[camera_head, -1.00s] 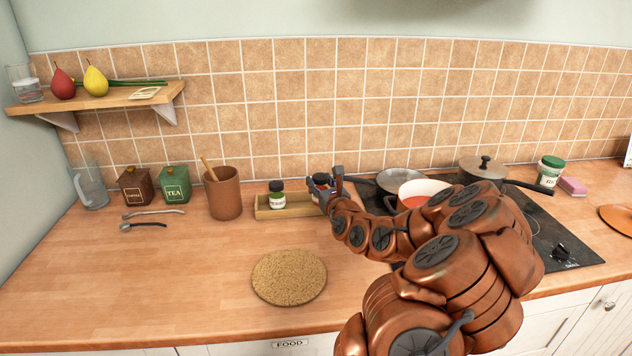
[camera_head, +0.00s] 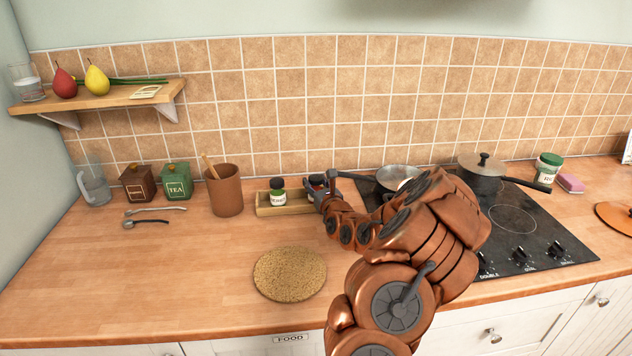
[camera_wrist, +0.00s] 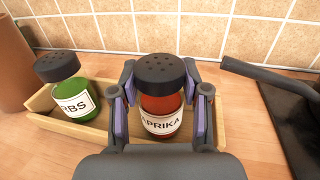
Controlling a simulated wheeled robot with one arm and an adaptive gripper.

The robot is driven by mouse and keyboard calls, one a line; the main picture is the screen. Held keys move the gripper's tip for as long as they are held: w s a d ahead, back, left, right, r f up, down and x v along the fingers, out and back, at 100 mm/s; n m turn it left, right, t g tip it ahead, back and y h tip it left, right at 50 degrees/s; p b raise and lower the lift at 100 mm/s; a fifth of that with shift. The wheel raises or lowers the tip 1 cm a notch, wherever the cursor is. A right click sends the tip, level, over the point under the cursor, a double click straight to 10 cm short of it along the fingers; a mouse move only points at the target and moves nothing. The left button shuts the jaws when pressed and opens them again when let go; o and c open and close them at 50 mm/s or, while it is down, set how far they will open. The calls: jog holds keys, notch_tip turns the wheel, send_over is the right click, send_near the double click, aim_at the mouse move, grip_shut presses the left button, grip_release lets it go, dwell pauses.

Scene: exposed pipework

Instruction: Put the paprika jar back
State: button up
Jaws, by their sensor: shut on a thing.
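The paprika jar (camera_wrist: 161,100) has a black shaker lid, red contents and a white label reading PAPRIKA. It stands upright between the fingers of my gripper (camera_wrist: 161,105), which is shut on it. In the wrist view the jar is at the right end of the wooden spice tray (camera_wrist: 60,125); whether its base touches the tray floor is hidden. In the head view my gripper (camera_head: 320,188) covers most of the jar, at the right end of the tray (camera_head: 262,206). A green herbs jar (camera_head: 278,192) stands in the tray's left part, also in the wrist view (camera_wrist: 72,95).
A brown utensil crock (camera_head: 226,192) stands left of the tray. Right of it is the black hob (camera_head: 520,255) with a pan (camera_head: 398,177) whose handle reaches toward my gripper. The tiled wall is close behind. A round cork mat (camera_head: 290,274) lies in front on clear counter.

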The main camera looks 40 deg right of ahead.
dwell(0.3)
jog(key=o, duration=1.2)
jog(key=shift+f, duration=0.1)
